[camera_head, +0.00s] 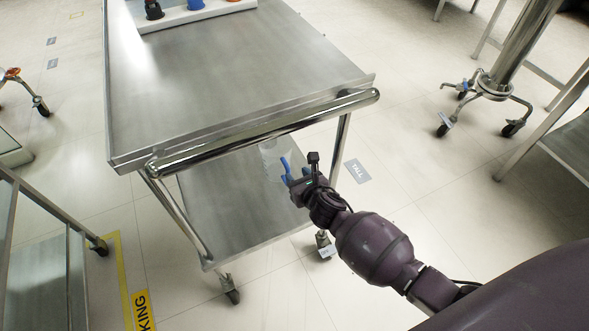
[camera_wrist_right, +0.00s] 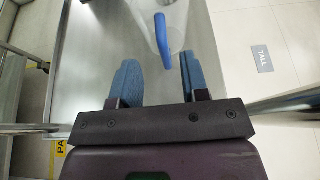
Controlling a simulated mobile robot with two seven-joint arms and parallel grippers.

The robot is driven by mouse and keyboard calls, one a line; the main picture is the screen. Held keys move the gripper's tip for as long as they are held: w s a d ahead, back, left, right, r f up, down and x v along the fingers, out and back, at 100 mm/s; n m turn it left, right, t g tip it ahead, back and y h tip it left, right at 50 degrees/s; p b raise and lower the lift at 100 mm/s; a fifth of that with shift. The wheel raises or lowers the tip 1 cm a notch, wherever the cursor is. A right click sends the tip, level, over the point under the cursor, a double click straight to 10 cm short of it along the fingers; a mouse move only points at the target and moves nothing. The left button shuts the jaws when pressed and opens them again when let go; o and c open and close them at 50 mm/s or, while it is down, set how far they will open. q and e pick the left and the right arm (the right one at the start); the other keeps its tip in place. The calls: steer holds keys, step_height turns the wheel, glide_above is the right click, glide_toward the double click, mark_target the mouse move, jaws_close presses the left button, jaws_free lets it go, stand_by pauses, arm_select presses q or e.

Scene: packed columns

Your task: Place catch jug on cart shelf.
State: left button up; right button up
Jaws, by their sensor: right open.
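The catch jug (camera_head: 272,158) is a clear vessel, seen over the lower shelf (camera_head: 225,205) of the steel cart, partly hidden by my right gripper and the cart's top edge. In the right wrist view, the jug (camera_wrist_right: 178,14) is cut off by the top of the picture, with its blue handle (camera_wrist_right: 162,42) facing me. It appears to stand on the shelf. My right gripper (camera_head: 288,170) reaches in under the cart's push bar. In the right wrist view, its blue fingers (camera_wrist_right: 160,78) are apart with nothing between them; the handle lies just beyond the tips. My left gripper is not in view.
The cart's top (camera_head: 220,75) and push bar (camera_head: 265,130) overhang the lower shelf. A white rack (camera_head: 195,12) with coloured items sits at the top's far end. A wheeled pole stand (camera_head: 490,85) is at right. Floor between is clear.

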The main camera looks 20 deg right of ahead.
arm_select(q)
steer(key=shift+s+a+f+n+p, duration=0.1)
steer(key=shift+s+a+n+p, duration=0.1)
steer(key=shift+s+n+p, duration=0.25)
arm_select(e)
steer(key=v, duration=0.3)
steer(key=shift+s+r, duration=0.15)
steer(key=shift+s, duration=0.15)
